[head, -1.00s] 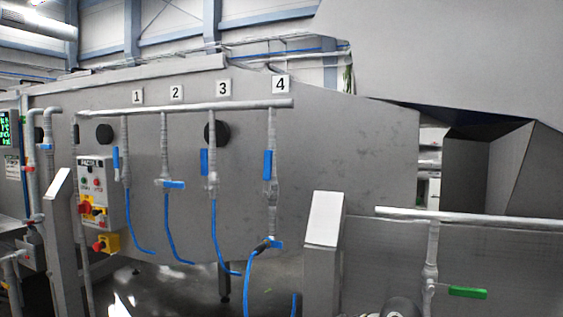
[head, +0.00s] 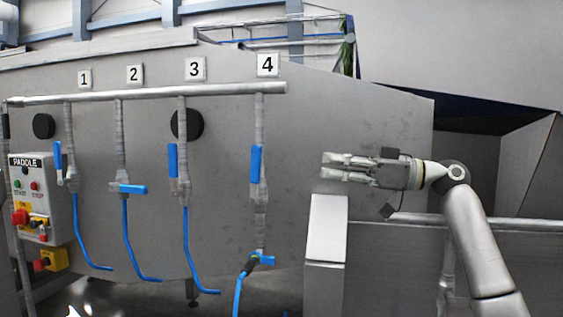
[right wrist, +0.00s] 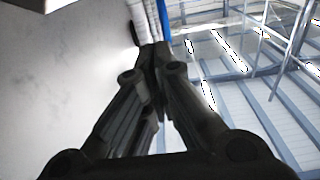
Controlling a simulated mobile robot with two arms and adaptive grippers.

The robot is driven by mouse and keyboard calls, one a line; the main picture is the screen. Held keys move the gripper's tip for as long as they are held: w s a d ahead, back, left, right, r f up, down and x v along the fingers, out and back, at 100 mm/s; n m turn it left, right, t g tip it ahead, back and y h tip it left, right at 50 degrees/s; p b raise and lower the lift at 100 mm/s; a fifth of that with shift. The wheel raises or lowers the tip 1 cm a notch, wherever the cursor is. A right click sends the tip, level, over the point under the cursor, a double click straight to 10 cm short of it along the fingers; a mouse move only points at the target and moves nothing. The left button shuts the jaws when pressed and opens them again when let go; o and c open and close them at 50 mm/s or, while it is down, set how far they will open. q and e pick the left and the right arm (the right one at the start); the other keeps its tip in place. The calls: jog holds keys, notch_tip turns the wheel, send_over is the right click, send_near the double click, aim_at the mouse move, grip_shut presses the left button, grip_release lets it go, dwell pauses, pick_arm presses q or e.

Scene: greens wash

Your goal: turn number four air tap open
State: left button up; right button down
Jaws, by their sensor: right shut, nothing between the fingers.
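The number four air tap has a blue lever handle (head: 257,164) on the vertical pipe below the sign "4" (head: 267,65). The handle points up and down, in line with its pipe. My right gripper (head: 325,166) is to the right of this handle at nearly the same height, apart from it in the picture, with fingers pointing left. It is shut and empty. In the right wrist view the shut fingers (right wrist: 156,52) meet below a blue strip beside pale pipes; I cannot tell which part that strip is. My left gripper is not in view.
Taps one (head: 58,162), two (head: 132,189) and three (head: 173,160) hang to the left; the handle of two lies crosswise. Blue hoses hang below. A metal post (head: 327,228) stands below my right gripper.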

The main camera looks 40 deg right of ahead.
jog(key=a+r+p, duration=0.1)
jog(key=a+p, duration=0.1)
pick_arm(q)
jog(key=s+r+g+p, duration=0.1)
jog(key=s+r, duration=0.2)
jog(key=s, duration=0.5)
pick_arm(e)
jog(key=p, duration=0.2)
send_near(261, 154)
jog(key=x, duration=0.3)
jog(key=p+x, duration=0.2)
jog(key=x, duration=0.1)
jog(key=shift+w+d+f, duration=0.1)
jog(key=shift+w, duration=0.3)
jog(key=shift+w+a+f, duration=0.15)
jog(key=shift+w+a, duration=0.15)
jog(key=shift+a, duration=0.05)
jog(key=shift+w+a+r+p, duration=0.3)
jog(key=shift+w+a+p, duration=0.1)
jog(key=shift+p, duration=0.05)
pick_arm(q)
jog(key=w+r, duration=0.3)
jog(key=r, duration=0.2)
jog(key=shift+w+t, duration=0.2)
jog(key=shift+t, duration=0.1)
pick_arm(e)
jog(key=shift+s+d, duration=0.1)
jog(key=shift+d, duration=0.05)
